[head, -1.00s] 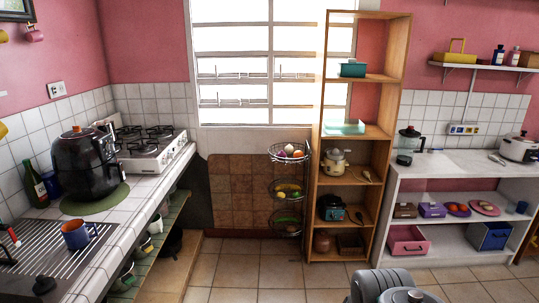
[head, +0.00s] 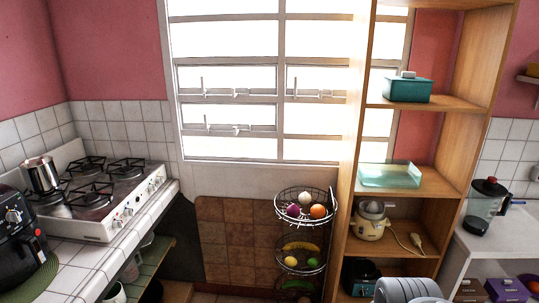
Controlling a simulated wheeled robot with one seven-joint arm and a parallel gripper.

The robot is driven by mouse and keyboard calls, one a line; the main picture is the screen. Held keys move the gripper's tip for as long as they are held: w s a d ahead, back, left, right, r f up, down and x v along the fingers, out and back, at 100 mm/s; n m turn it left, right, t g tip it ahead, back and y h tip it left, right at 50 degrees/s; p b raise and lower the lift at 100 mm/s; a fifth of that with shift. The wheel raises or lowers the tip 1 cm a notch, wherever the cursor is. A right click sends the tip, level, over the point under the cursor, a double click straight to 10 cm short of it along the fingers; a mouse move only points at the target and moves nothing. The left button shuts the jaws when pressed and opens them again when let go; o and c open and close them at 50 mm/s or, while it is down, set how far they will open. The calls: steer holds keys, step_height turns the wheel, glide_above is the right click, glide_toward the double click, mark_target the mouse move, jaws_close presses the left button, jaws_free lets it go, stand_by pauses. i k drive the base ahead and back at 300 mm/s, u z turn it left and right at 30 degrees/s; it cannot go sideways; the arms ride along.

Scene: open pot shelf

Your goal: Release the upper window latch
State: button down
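The white-framed window (head: 174,100) fills the upper middle of the head view, with bright panes. On its left side, an upper latch (head: 240,93) sits on a horizontal bar, and a lower latch (head: 237,129) sits on a bar below. Another small latch (head: 310,95) shows on the right-hand pane at about the upper level. The latches are small and washed out by glare, so their positions cannot be told. My gripper is not in view; only a grey, rounded part of my arm shows at the bottom right, well below the window.
A wooden open shelf (head: 348,150) stands in front of the window's right part, holding a teal box (head: 408,89) and a glass tray (head: 390,177). A wire fruit basket (head: 306,215) stands beside it. A stove (head: 88,220) sits on the left counter. Tiled wall lies below the window.

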mark_target(204, 92)
steer(key=u, duration=0.45)
steer(key=i, duration=1.35)
steer(key=u, duration=1.4)
steer(key=i, duration=1.35)
steer(key=u, duration=0.85)
